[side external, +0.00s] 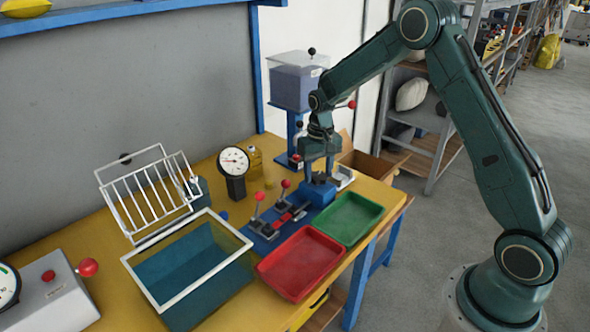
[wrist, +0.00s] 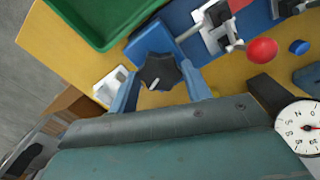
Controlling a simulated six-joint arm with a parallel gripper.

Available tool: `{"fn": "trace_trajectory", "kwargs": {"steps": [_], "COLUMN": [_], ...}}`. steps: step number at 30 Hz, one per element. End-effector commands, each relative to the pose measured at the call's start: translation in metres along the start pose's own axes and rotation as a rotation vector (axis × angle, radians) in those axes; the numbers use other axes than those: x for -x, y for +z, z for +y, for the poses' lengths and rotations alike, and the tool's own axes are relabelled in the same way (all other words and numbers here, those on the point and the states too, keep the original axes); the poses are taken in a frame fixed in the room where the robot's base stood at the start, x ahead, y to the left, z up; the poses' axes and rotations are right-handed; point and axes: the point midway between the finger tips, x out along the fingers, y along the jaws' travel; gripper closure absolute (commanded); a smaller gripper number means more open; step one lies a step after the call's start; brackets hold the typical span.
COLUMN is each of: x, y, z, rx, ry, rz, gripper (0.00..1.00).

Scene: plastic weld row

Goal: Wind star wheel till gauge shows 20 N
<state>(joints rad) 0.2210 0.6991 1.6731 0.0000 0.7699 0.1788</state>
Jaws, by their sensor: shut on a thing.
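The black star wheel (wrist: 159,71), with a small light mark on it, sits against a blue block (wrist: 150,42) in the wrist view. My gripper (wrist: 161,80) has a blue finger on either side of the star wheel and is shut on it. In the side view my gripper (side external: 319,172) reaches down at the right end of the blue fixture, and the wheel is hidden there. The round white gauge (side external: 234,160) stands on a dark post left of my gripper. It also shows, partly cut off, in the wrist view (wrist: 302,127); its reading is too small to tell.
Red-knobbed toggle clamps (side external: 258,210) stand on the blue base left of my gripper. A green tray (side external: 348,219) and a red tray (side external: 301,263) lie in front. A white wire rack (side external: 148,192) and a blue-filled tank (side external: 190,265) fill the left side.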

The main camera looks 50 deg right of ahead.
Motion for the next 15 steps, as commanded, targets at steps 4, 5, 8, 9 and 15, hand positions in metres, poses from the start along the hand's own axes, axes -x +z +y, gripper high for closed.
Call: {"fn": "trace_trajectory", "kwargs": {"steps": [4, 5, 8, 9, 15], "x": [0.0008, 0.0008, 0.0008, 0.0008, 0.0009], "y": [-0.0005, -0.0006, -0.0006, -0.0006, -0.0007], "z": [-0.0001, -0.0001, -0.0001, -0.0001, -0.0001], "rx": [-0.098, -0.115, -0.159, -0.173, -0.21], "ry": [0.0, 0.0, 0.0, 0.0, 0.0], "rz": [0.002, 0.002, 0.002, 0.002, 0.003], "gripper": [0.74, 0.74, 0.74, 0.74, 0.74]}}
